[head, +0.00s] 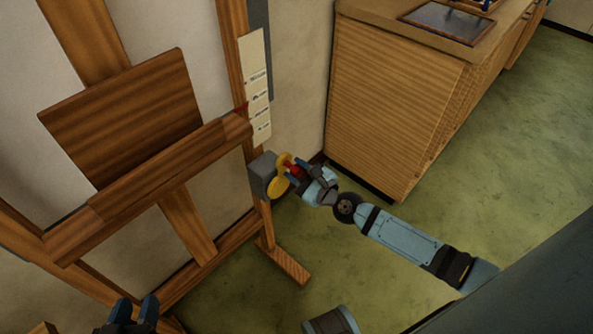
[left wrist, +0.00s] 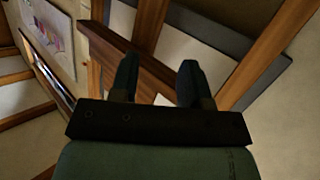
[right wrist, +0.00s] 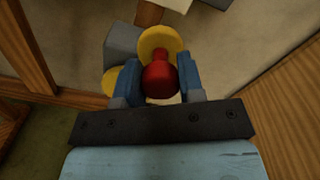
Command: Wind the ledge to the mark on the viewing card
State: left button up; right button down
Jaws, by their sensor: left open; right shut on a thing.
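The wooden ledge (head: 150,182) runs across the easel, with a dark wood board (head: 125,115) standing on it. A red pointer (head: 241,109) at the ledge's right end lies beside the pale viewing card (head: 254,60). The card carries several small dark marks; the pointer looks close to the lower ones, but which one it meets is too small to tell. My right gripper (head: 293,171) is shut on the red knob (right wrist: 159,80) of a yellow crank (head: 277,188) on a grey box (head: 262,170). My left gripper (head: 136,306) is open and empty, low in front of the easel.
A wooden cabinet (head: 390,90) with a framed panel (head: 447,20) on top stands right of the easel. The easel's foot (head: 284,262) juts onto the green floor (head: 500,170). Floor between the cabinet and my right arm is clear.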

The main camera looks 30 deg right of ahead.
jog(key=shift+w+d+r, duration=0.1)
jog(key=shift+d, duration=0.05)
jog(key=c, duration=1)
grip_release()
pick_arm(q)
jog(key=shift+w+d, duration=0.1)
jog(key=shift+w, duration=0.05)
pick_arm(e)
jog(key=shift+o, duration=1.3)
jog(key=shift+s, duration=0.35)
pick_arm(q)
jog(key=shift+w+d+r+t+h+b, duration=0.1)
jog(key=shift+d+r+t+h+b, duration=0.15)
jog(key=shift+r, duration=0.3)
jog(key=shift+w+d+r+t+h+b, duration=0.15)
jog(key=shift+d+r+t+b, duration=0.15)
jog(key=shift+r, duration=0.25)
pick_arm(e)
jog(key=v, duration=1.3)
pick_arm(q)
jog(key=shift+s+a+f, duration=0.1)
jog(key=shift+f, duration=0.05)
pick_arm(e)
jog(key=shift+s, duration=0.1)
